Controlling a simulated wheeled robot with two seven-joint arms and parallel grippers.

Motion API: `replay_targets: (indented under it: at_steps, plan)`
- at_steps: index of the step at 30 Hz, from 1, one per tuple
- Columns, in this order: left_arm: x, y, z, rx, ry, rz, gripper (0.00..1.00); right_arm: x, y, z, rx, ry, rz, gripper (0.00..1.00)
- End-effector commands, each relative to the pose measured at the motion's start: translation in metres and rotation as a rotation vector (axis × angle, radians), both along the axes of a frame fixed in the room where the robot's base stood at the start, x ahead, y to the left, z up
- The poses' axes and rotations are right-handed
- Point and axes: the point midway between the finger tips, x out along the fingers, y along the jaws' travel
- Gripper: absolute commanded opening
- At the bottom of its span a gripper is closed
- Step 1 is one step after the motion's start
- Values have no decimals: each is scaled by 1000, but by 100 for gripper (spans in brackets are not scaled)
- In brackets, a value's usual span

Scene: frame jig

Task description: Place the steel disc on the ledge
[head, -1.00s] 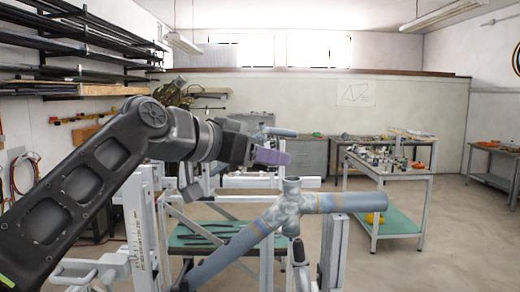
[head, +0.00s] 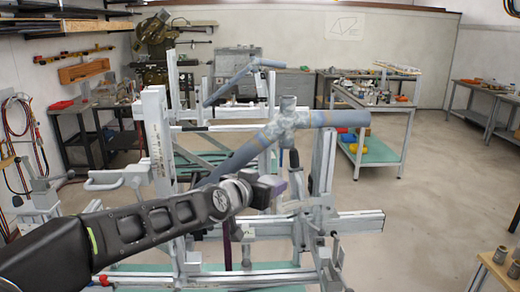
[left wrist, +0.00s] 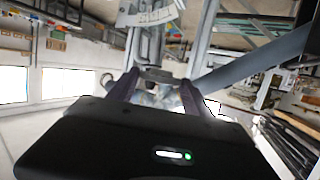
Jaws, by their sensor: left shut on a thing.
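My left gripper (head: 276,188) reaches in from the left, in front of the jig and below the blue-grey tube joint. In the left wrist view its two purple fingers (left wrist: 160,82) are shut on a small grey thing (left wrist: 156,75), seen nearly edge-on. I take it for the steel disc; its full shape is hidden, and in the head view I cannot make it out. The jig (head: 157,140) is a pale metal frame with posts, rails and clamps. I cannot tell which part of it is the ledge. My right gripper is not in view.
A blue-grey bicycle-like tube frame (head: 240,157) is held slanting across the jig, close above my left gripper. Pale rails (head: 350,222) lie to its right. A wooden bench with small metal cylinders (head: 502,254) stands at the lower right. Open floor (head: 410,200) lies right of the jig.

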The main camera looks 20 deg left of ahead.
Motion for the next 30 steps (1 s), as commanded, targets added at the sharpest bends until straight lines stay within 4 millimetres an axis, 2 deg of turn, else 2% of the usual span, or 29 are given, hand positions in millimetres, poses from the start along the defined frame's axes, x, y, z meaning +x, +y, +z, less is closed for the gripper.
replay_targets:
  at_steps: [1,9,18,22,30]
  plan:
    - [2,-8,-21,-1,6,6,3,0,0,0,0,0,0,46]
    - [-1,-27,-130,2,9,68,3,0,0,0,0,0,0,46]
    - [-19,-56,-238,-3,11,83,3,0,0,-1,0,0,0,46]
    - [-19,-58,-254,-5,0,92,3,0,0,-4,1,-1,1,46]
    - [-17,-55,-258,-3,-5,100,3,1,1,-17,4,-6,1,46]
